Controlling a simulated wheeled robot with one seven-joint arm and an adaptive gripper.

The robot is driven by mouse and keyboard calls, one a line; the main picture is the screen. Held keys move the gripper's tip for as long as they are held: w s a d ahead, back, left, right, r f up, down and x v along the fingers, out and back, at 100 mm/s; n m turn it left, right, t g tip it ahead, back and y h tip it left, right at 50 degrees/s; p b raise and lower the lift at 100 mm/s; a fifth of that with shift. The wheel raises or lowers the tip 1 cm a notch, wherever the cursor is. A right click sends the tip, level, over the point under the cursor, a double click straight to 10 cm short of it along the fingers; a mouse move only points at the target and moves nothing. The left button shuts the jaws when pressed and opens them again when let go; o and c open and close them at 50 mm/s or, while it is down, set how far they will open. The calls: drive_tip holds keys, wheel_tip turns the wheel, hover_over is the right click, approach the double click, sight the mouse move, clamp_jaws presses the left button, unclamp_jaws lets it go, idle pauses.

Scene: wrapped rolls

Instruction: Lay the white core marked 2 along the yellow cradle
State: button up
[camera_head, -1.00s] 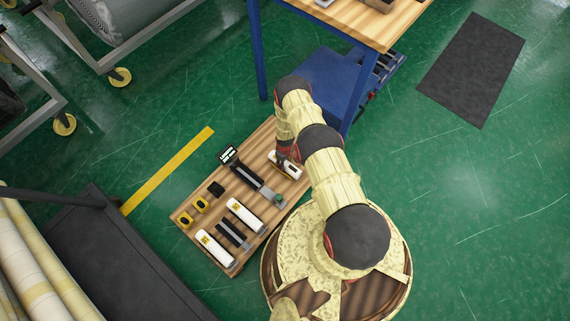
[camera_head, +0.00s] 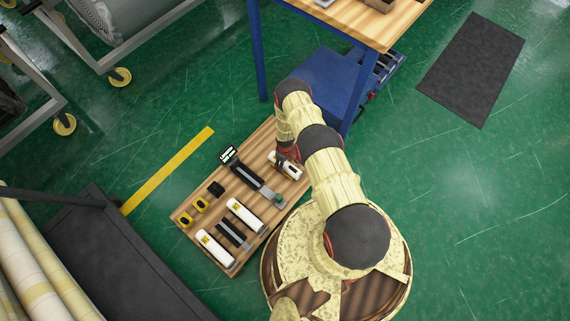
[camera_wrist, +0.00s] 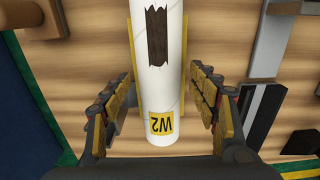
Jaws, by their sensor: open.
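The white core marked W2 (camera_wrist: 168,95) runs lengthwise through the middle of the wrist view, with a dark brown patch farther up it. Strips of the yellow cradle (camera_wrist: 131,42) show along both sides of the core, which lies lengthwise over it. The core hides the contact between them. My gripper (camera_wrist: 158,85) is open, its fingers on either side of the core with visible gaps. In the head view the core (camera_head: 290,170) is at the far right part of the wooden board, partly hidden by my gripper (camera_head: 281,156).
The wooden board (camera_head: 262,153) also holds two white cores (camera_head: 245,216) (camera_head: 214,249), dark and grey fixtures (camera_head: 247,176), small yellow blocks (camera_head: 200,205) and a small display (camera_head: 229,156). A blue-legged table (camera_head: 258,55) stands behind. A dark platform (camera_head: 115,255) is at left.

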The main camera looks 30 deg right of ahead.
wheel_tip(320, 180, up, 13)
drive_tip(key=p, duration=0.4)
drive_tip(key=shift+p, duration=0.35)
drive_tip(key=shift+f, duration=0.15)
drive_tip(key=s+a+r+m+g, duration=0.2)
drive_tip(key=s+r+m+g, duration=0.15)
drive_tip(key=s, duration=0.75)
drive_tip(key=a+r+m, duration=0.2)
drive_tip(key=a+r, duration=0.1)
drive_tip(key=r, duration=3.8)
drive_tip(key=s+a+r+t, duration=0.2)
drive_tip(key=s+r+t, duration=0.1)
drive_tip(key=r, duration=0.9)
drive_tip(key=s+a+r+t+p, duration=0.1)
drive_tip(key=s+r, duration=0.5)
drive_tip(key=r, duration=0.6)
drive_tip(key=s+a+r+n+t+p, duration=0.1)
drive_tip(key=s+a+r+t, duration=0.2)
drive_tip(key=r, duration=0.9)
drive_tip(key=shift+s+r+t, duration=0.4)
drive_tip(key=shift+s+t, duration=0.25)
drive_tip(key=shift+t, duration=0.4)
